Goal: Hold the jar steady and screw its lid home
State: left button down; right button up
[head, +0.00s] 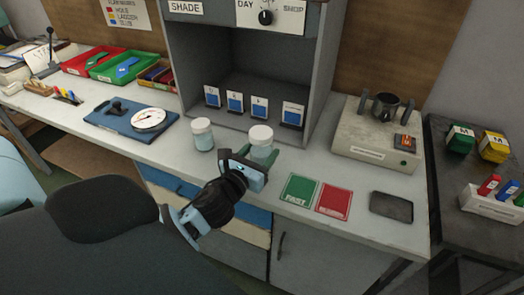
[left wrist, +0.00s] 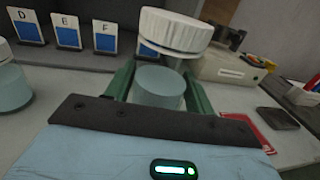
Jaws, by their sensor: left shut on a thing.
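A clear jar with pale blue contents (head: 262,152) and a white ribbed lid (head: 261,133) stands at the front of the grey cabinet. My left gripper (head: 257,160) is shut on this jar, with a green finger on each side of its body. In the left wrist view the jar body (left wrist: 160,88) is between the fingers. The lid (left wrist: 175,31) sits over its top; I cannot tell how far it is threaded. A second similar lidded jar (head: 203,137) stands apart to the left. My right gripper is not in view.
The cabinet holds a row of blue-and-white cards (head: 235,102). A green card (head: 299,189), red card (head: 334,201) and dark tray (head: 391,207) lie to the right. A beige device (head: 375,140) stands behind them. A blue board with a dial (head: 130,120) is left.

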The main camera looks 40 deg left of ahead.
pick_arm(q)
jog(key=shift+w+a+f, duration=0.1)
jog(key=shift+w+a, duration=0.4)
jog(key=shift+w, duration=0.3)
jog(key=shift+w+a+f, duration=0.1)
jog(key=shift+w+a, duration=0.35)
jog(key=shift+w, duration=0.3)
jog(key=shift+w+a, duration=0.1)
jog(key=shift+w, duration=0.05)
jog(key=shift+w+a+f, duration=0.15)
jog(key=shift+w, duration=0.1)
jog(key=shift+f+b, duration=0.5)
jog(key=shift+f, duration=1.1)
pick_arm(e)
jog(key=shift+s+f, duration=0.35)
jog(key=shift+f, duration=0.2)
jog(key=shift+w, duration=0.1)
